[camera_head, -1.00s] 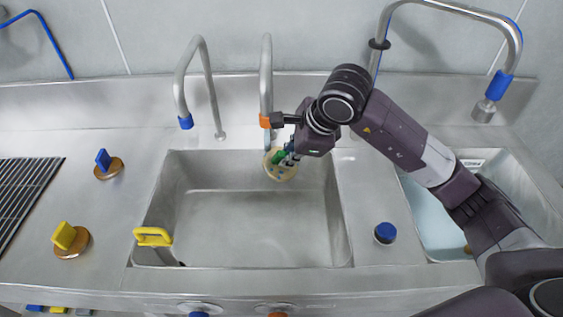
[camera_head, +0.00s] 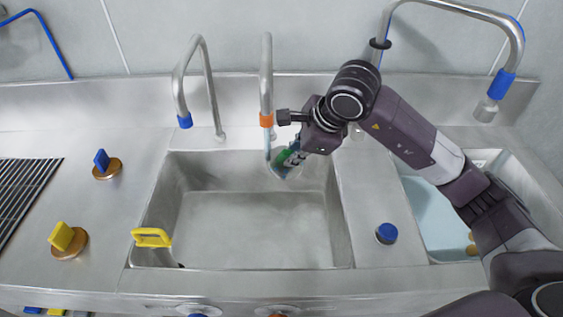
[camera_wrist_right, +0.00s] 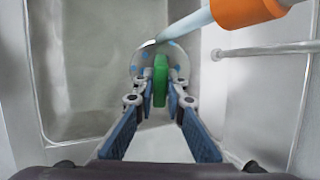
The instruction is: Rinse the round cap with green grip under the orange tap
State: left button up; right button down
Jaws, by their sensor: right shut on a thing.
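The round cap with the green grip (camera_head: 283,166) is tilted in the main sink basin, below the orange-collared tap (camera_head: 266,119). A pale blue stream runs down from this tap to the cap. My right gripper (camera_head: 292,155) is shut on the green grip. In the right wrist view, the green grip (camera_wrist_right: 160,80) stands between the two fingertips of the right gripper (camera_wrist_right: 160,98). Behind it the pale cap disc (camera_wrist_right: 141,62) shows blue spots, and the stream from the orange collar (camera_wrist_right: 245,10) meets its upper edge. My left gripper is out of view.
Blue-grip (camera_head: 102,161) and yellow-grip (camera_head: 61,236) caps lie left. A blue-collared tap (camera_head: 185,121) stands close left; a blue knob (camera_head: 386,233) sits right.

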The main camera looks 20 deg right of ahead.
jog(key=s+d+b, duration=0.2)
jog(key=s+d, duration=0.1)
jog(key=s, duration=0.3)
jog(key=shift+s+b, duration=0.3)
jog(key=shift+s, duration=0.1)
dwell(1.2)
jog(key=s+d+r, duration=0.2)
jog(key=s+r, duration=0.2)
jog(key=shift+s, duration=0.3)
jog(key=shift+d, duration=0.1)
dwell(0.6)
